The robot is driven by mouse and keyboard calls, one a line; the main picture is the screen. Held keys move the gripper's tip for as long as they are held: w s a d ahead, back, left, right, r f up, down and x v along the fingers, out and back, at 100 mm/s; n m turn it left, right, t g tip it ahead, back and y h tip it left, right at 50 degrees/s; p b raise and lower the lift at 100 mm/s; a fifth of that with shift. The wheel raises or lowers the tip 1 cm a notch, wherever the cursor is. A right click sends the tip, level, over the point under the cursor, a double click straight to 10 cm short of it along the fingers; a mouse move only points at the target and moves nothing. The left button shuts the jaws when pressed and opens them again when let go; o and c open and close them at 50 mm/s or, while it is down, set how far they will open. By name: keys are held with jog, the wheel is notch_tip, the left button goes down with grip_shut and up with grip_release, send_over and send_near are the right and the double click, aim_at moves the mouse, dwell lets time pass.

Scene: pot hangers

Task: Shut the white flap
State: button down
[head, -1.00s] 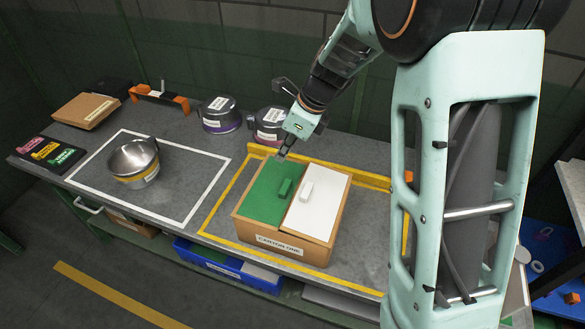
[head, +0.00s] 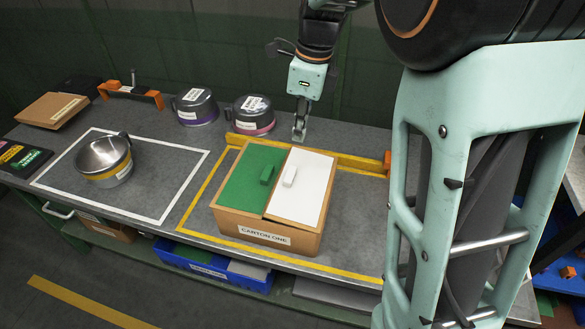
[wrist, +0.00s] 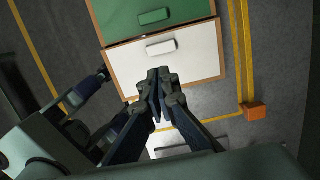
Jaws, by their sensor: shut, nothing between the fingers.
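The white flap (head: 303,188) lies flat over the right half of the carton (head: 235,228), with a white block handle (head: 289,176) near its inner edge. The green flap (head: 248,175) lies flat over the left half. In the wrist view, the white flap (wrist: 190,58) is nearest my gripper, and the green flap (wrist: 135,20) is beyond it. My gripper (head: 299,136) is shut and empty, pointing down just beyond the far edge of the white flap. In the wrist view, its fingertips (wrist: 161,78) overlap the white flap; I cannot tell whether they touch it.
A yellow rail (head: 345,165) with orange ends runs behind the carton. Two lidded pots, one purple-banded (head: 195,107) and one pink-banded (head: 250,116), stand at the back. A steel pot (head: 103,160) stands in the white outline at left. Bench between the outlines is clear.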

aim_at(288, 174)
jog(key=f, duration=0.3)
jog(key=a+f, duration=0.1)
jog(key=f, duration=0.7)
jog(key=shift+w+a+f, duration=0.2)
jog(key=shift+w, duration=0.05)
jog(key=shift+f, duration=0.2)
jog(key=shift+w+a+f+p, duration=0.2)
jog(key=shift+a+f+p, duration=0.3)
jog(key=shift+f, duration=0.3)
jog(key=shift+r, duration=0.15)
jog(key=shift+r+p, duration=0.7)
jog(key=shift+p, duration=0.1)
jog(key=shift+r, duration=0.15)
